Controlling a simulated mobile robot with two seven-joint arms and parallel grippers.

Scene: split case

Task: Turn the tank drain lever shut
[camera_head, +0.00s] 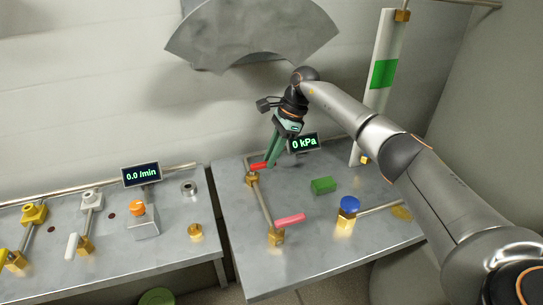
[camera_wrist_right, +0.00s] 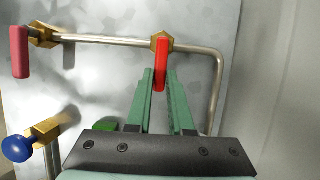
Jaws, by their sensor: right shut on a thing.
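A bright red lever (camera_head: 259,166) sits on a brass valve (camera_head: 252,180) at the back left of the right-hand bench. My right gripper (camera_head: 271,163) reaches down to its free end. In the right wrist view the red lever (camera_wrist_right: 162,68) lies crosswise to its pipe, and my green fingers (camera_wrist_right: 163,82) are shut on its end, one on each side. A second, pinkish-red lever (camera_head: 290,219) is on the front brass valve (camera_head: 277,236) of the same pipe. No label shows which is the tank drain lever. My left gripper is out of view.
A green block (camera_head: 323,185), a blue knob (camera_head: 349,203) and a 0 kPa display (camera_head: 304,142) are on the right bench. A white column with a green band (camera_head: 383,74) stands behind. The left bench holds valves, an orange knob (camera_head: 137,207) and a flow display (camera_head: 141,174).

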